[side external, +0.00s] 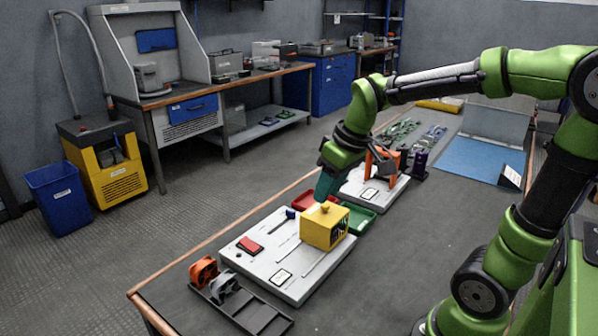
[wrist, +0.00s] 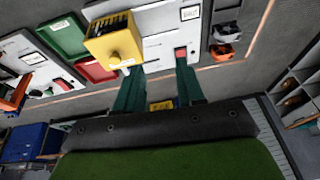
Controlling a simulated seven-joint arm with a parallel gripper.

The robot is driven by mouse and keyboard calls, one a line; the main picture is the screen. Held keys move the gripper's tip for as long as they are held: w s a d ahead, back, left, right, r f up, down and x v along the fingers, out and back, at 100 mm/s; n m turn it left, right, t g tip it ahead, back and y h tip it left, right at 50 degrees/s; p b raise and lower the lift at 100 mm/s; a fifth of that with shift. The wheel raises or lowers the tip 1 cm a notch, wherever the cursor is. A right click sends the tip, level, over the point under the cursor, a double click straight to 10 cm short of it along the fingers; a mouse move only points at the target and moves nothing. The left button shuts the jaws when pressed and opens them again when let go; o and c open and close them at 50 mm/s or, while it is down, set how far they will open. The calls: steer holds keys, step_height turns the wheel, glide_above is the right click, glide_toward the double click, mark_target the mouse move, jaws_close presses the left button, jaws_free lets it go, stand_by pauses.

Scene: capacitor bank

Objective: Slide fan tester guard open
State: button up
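The yellow guard (side external: 325,228) is a box with a small knob on top, standing on the light grey fan tester base (side external: 262,268). It sits toward the right end of the base, near slots in the plate. In the wrist view the guard (wrist: 118,42) is just beyond and left of the left finger's tip. My gripper (side external: 325,188) is just above and behind the guard in the side view, partly hidden by my arm. In the wrist view my gripper (wrist: 158,72) has its two teal fingers apart with nothing between them. Contact with the guard cannot be told.
A red switch (side external: 250,245) and a small dark lever (side external: 290,213) are on the base. A rack (side external: 240,305) with orange and grey fans (side external: 203,271) lies at the front. Red (side external: 303,200) and green (side external: 358,219) trays and a second station (side external: 372,192) are behind.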

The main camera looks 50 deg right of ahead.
mark_target(325, 221)
steer(key=w+d+n+g, duration=0.1)
steer(key=w+d+n, duration=0.1)
steer(key=n, duration=0.3)
steer(key=w+d+f+n+g, duration=0.1)
steer(key=w+d+n, duration=0.1)
steer(key=d+n, duration=0.2)
steer(key=w+d+n+g, duration=0.1)
steer(key=w+d+n, duration=0.1)
steer(key=n, duration=0.3)
steer(key=shift+w+d+f+n+g+h, duration=0.3)
steer(key=shift+d+f, duration=0.1)
steer(key=shift+d, duration=0.15)
steer(key=shift+s+f+n, duration=0.1)
steer(key=shift+f+n, duration=0.85)
steer(key=shift+f, duration=1.1)
steer(key=shift+s+f+n, duration=0.1)
steer(key=shift+f+n, duration=0.85)
steer(key=shift+f, duration=1.05)
steer(key=shift+c, duration=0.3)
jaws_close()
steer(key=shift+a, duration=0.1)
